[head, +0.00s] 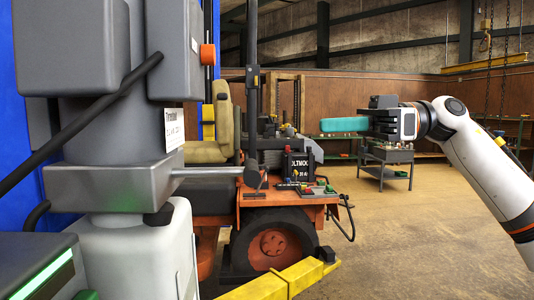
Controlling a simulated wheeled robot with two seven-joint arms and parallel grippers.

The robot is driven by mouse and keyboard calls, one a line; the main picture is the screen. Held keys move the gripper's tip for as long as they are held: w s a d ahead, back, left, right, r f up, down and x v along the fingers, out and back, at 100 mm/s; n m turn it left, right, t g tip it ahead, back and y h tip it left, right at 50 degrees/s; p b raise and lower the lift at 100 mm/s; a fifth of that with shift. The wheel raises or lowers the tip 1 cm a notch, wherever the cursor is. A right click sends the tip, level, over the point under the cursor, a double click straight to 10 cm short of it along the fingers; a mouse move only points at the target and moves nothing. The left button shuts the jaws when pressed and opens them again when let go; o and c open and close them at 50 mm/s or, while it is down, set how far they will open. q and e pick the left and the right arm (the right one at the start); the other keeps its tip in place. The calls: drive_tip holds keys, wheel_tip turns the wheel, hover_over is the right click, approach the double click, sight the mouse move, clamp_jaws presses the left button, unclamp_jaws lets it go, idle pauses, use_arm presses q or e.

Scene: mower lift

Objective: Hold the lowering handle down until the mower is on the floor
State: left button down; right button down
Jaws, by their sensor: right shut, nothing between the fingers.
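The lowering handle seems to be the grey lever (215,172), which sticks out level to the right from the grey lift unit (115,150) and ends in a dark knob (254,176). The orange mower (290,212) with its yellow seat (222,130) stands behind it. Its wheel (272,243) is behind a yellow lift arm (290,281); I cannot tell whether the wheel touches the floor. My right gripper (376,123) is shut and empty, up in the air well right of the handle and apart from it. My left gripper is out of view.
A blue post (20,120) rises at the left. Chains hang at the far right. The floor (430,230) at the right is clear.

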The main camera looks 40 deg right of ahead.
drive_tip(key=w+a+f+p, duration=0.4)
drive_tip(key=w+a+p, duration=0.2)
drive_tip(key=a, duration=0.3)
drive_tip(key=shift+f+p, duration=0.25)
drive_tip(key=shift+p, duration=0.6)
drive_tip(key=shift+a, duration=0.15)
